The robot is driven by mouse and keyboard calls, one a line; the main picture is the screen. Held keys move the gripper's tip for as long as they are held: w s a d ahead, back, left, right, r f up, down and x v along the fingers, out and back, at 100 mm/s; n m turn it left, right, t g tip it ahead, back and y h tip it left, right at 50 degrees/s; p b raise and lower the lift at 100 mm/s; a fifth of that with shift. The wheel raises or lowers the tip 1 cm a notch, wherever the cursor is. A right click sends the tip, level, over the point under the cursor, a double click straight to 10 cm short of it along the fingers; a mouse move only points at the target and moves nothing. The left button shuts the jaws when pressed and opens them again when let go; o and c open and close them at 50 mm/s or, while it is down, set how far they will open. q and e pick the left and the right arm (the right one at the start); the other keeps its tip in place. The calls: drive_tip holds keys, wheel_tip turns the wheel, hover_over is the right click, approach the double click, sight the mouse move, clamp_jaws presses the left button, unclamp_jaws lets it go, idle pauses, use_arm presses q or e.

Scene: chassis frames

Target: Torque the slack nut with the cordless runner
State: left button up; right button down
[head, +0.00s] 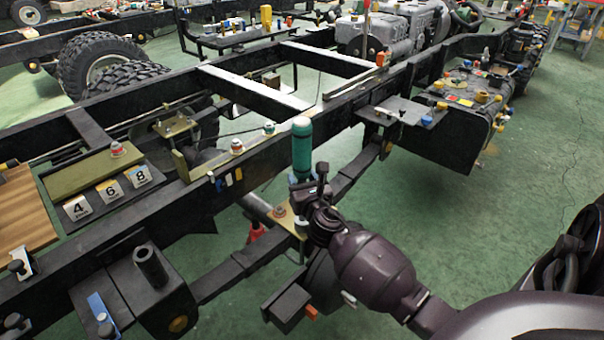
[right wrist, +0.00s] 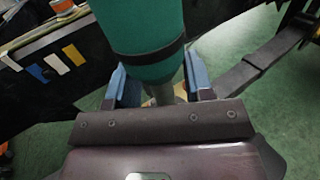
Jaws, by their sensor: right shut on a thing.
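The cordless runner (head: 302,146), a green cylinder with a dark band, stands roughly upright in my right gripper (head: 307,190), beside the near chassis rail. In the right wrist view the green body (right wrist: 145,40) sits between the blue finger pads of the gripper (right wrist: 160,88); its lower end is mostly hidden. A nut (head: 280,211) sits on a tan plate (head: 275,221) just left of and below the gripper. Other nuts show on the rail: one (head: 237,146), another (head: 268,128), and one on an olive plate (head: 117,149). I cannot tell which is slack. My left gripper is out of view.
The black chassis rail (head: 330,120) runs diagonally past the runner. Blocks numbered 4, 6 and 8 (head: 108,190) lie at left beside a wooden board (head: 22,210). A black box (head: 440,130) with coloured fittings is at right. Green floor (head: 490,220) is open at right.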

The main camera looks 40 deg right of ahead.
use_arm(q)
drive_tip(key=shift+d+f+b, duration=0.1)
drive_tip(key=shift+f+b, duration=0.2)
drive_tip(key=shift+b, duration=0.05)
use_arm(e)
drive_tip(key=shift+f, duration=0.45)
idle(0.5)
drive_tip(key=shift+s+f, duration=0.15)
drive_tip(key=shift+f, duration=0.2)
idle(0.8)
use_arm(q)
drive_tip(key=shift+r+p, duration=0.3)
drive_tip(key=shift+p, duration=0.3)
use_arm(e)
drive_tip(key=shift+r, duration=0.6)
drive_tip(key=shift+r+p, duration=0.3)
drive_tip(key=shift+r, duration=0.3)
drive_tip(key=shift+w+r+p, duration=0.2)
drive_tip(key=shift+r+p, duration=0.35)
drive_tip(key=shift+r, duration=0.2)
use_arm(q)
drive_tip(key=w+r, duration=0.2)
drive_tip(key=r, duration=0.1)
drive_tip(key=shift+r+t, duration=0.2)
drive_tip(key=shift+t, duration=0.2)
use_arm(e)
drive_tip(key=shift+r, duration=0.1)
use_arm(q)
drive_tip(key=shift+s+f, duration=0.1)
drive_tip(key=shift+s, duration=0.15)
